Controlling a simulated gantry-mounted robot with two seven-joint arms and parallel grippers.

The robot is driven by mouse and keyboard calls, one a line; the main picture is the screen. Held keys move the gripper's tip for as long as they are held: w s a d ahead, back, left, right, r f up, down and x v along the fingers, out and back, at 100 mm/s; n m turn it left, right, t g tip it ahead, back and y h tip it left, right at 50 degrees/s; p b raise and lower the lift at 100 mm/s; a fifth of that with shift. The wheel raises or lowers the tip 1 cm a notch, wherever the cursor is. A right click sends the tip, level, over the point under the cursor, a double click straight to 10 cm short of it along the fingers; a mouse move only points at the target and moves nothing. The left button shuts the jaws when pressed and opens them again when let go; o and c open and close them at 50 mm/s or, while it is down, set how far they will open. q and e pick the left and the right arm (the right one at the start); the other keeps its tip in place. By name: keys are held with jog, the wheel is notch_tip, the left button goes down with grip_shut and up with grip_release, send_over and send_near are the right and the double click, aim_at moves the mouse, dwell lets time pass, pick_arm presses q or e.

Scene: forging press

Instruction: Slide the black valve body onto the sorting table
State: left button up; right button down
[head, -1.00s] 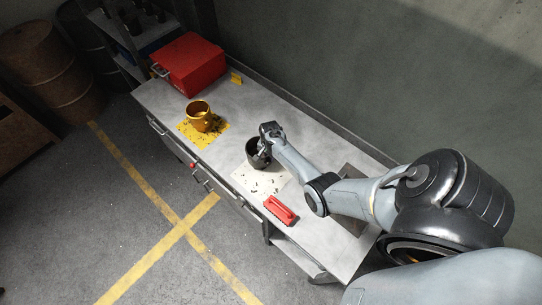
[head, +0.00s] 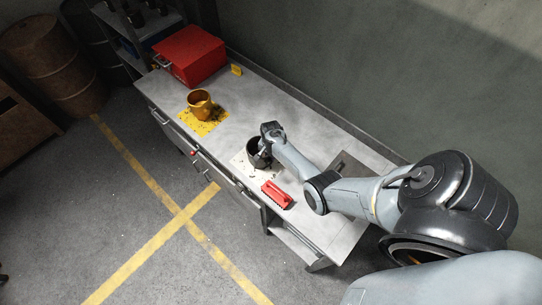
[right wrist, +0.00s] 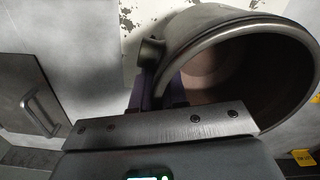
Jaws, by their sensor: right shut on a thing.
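The black valve body (head: 255,155) is a dark, cup-like hollow part with its opening up. It stands over a white speckled sheet (head: 240,166) on the grey sorting table (head: 320,222). My right gripper (head: 264,146) is shut on its wall from the right side. In the right wrist view the valve body (right wrist: 215,22) fills the upper right, with its round rim and brownish inside showing. The right gripper's fingers (right wrist: 162,88) are at the rim beside a small round boss and are partly hidden by the gripper's plate. My left gripper is not in view.
A yellow valve body (head: 199,102) stands on a yellow sheet (head: 208,128) farther along the table. A red toolbox (head: 190,55) is at the far end. A wall runs along the right side.

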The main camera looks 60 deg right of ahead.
jog(key=c, duration=1.1)
grip_release()
notch_tip(320, 180, up, 11)
jog(key=shift+f+p, duration=0.1)
jog(key=shift+p, duration=0.25)
